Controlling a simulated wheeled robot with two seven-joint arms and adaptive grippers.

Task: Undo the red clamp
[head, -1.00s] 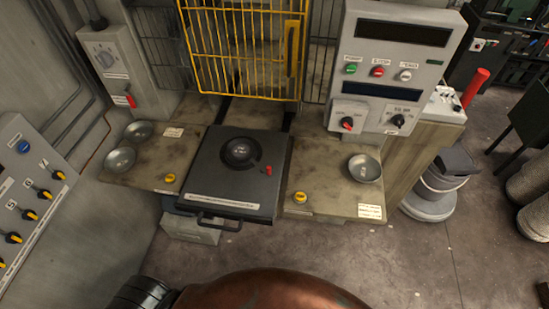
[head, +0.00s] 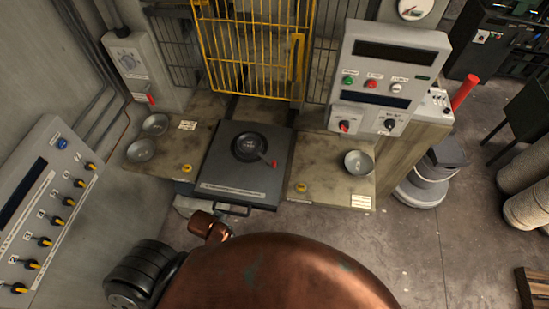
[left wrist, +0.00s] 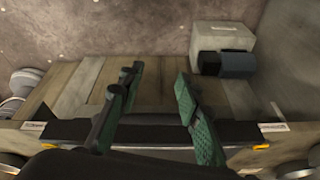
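The red clamp (head: 273,163) shows in the head view as a small lever with a red tip. It is at the lower right of a round black disc (head: 248,147) on a black plate (head: 222,181). Whether the clamp is fastened is too small to tell. My left gripper (left wrist: 160,74), with green finger pads, shows in the left wrist view. Its fingers are apart with nothing between them. A dark bar (left wrist: 160,132) crosses the view below the fingertips. The clamp is not visible in that view. My right gripper is in neither view.
Metal bowls (head: 141,149) stand left on the bench, another (head: 358,162) right. Yellow knobs (head: 187,168) flank the plate. A yellow cage gate (head: 250,50) is behind it. A control box (head: 392,70) stands back right, a switch panel (head: 45,215) left. A handle (head: 232,209) fronts the plate.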

